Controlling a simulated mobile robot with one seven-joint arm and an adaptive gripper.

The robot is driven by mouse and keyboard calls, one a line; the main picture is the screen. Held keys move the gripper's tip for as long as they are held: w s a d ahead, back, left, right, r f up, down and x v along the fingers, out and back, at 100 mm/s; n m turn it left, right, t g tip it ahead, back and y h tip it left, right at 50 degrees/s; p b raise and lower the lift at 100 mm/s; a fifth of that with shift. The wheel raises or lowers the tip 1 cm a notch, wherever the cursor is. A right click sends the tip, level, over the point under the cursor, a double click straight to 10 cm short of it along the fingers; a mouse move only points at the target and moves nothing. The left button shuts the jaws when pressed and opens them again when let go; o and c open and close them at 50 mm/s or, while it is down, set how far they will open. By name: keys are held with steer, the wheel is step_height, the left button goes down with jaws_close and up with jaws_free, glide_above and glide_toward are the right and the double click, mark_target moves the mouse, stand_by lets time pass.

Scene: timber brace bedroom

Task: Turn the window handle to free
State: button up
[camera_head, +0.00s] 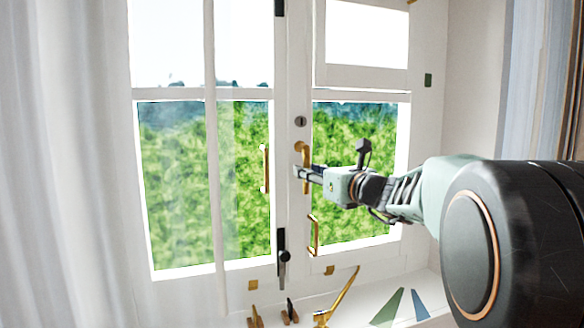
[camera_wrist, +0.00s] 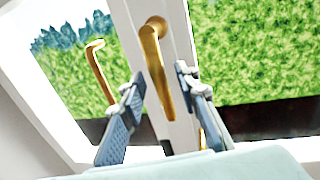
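The gold window handle (camera_head: 302,148) is on the white middle frame post, its lever hanging down. In the wrist view the handle (camera_wrist: 154,58) has its round pivot at the top, and its lever comes down between my two fingers. My gripper (camera_head: 302,173) is at the lever in the head view and hides part of it. In the wrist view my gripper (camera_wrist: 158,84) is open, one finger on each side of the lever, with a visible gap on both sides. The lever's lower end shows between the fingers.
Another gold handle (camera_head: 265,168) is on the left sash, and a lower gold pull (camera_head: 314,235) is below my gripper. A black latch (camera_head: 283,258) sits low on the post. A gold stay (camera_head: 339,297) and wedges (camera_head: 388,307) are at the sill. A sheer curtain hangs at left.

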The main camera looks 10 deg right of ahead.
steer(key=shift+x, duration=0.85)
jaws_close()
